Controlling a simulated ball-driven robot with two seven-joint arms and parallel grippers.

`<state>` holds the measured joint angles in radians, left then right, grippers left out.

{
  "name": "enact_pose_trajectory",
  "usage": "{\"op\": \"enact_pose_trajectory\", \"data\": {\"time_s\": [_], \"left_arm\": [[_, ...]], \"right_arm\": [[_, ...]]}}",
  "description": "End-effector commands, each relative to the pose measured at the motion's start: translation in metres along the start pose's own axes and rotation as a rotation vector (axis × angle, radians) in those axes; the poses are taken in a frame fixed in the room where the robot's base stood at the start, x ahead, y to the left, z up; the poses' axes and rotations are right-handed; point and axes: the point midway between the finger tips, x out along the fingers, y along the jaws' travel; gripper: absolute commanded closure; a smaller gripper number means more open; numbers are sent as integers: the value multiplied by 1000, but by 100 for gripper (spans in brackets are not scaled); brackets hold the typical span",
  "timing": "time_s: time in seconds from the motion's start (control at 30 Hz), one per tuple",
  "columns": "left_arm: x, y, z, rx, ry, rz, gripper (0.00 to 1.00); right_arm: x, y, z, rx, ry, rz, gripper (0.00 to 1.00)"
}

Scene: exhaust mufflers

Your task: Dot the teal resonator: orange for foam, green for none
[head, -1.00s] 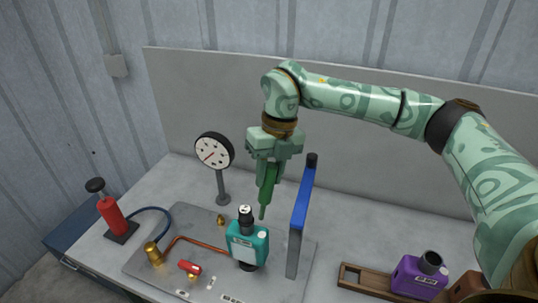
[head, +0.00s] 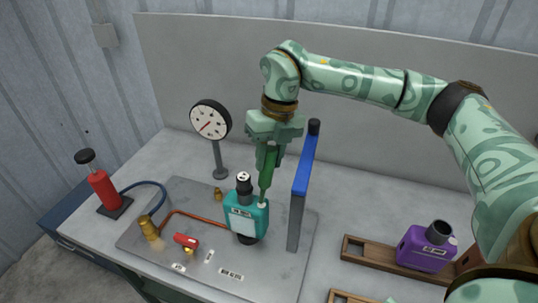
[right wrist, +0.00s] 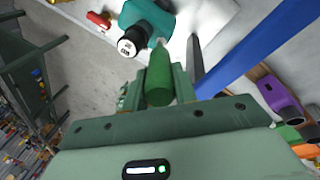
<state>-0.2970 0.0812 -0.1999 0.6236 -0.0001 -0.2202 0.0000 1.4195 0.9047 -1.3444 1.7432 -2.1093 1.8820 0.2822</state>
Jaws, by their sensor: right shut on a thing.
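The teal resonator (head: 240,222) stands on the grey plate (head: 275,272), with a black neck on top and a pale label on its front. It also shows in the right wrist view (right wrist: 162,22). A pale round spot lies on its upper right. My right gripper (head: 267,148) is above it, shut on a green marker (head: 267,170) that points down. The marker's tip is at or just over the pale spot; I cannot tell if it touches. The right wrist view shows the green marker (right wrist: 159,80) between the fingers. My left gripper is not in view.
A blue-topped upright panel (head: 304,170) stands close right of the marker. A dial gauge (head: 211,120) stands behind left, a red pump (head: 103,188) far left. A red-handled valve (head: 186,240) sits on the plate. A purple muffler (head: 425,250) sits in a wooden rack (head: 372,256) at right.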

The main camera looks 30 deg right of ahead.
Motion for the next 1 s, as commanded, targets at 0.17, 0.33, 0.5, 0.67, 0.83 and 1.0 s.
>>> {"op": "enact_pose_trajectory", "data": {"time_s": [0.17, 0.33, 0.5, 0.67, 0.83, 1.0], "left_arm": [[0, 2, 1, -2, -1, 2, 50], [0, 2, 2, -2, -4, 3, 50], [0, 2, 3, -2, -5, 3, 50], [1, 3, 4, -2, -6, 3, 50], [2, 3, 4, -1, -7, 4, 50], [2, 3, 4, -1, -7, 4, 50]], "right_arm": [[0, 0, 0, 0, 0, 0, 92], [0, 0, 0, 0, 0, 0, 92], [0, 0, 0, 0, 0, 0, 92], [2, 0, 0, 0, 0, 0, 92], [4, -1, 0, 0, 0, 0, 92], [6, -1, 0, 0, 0, 0, 92]]}}
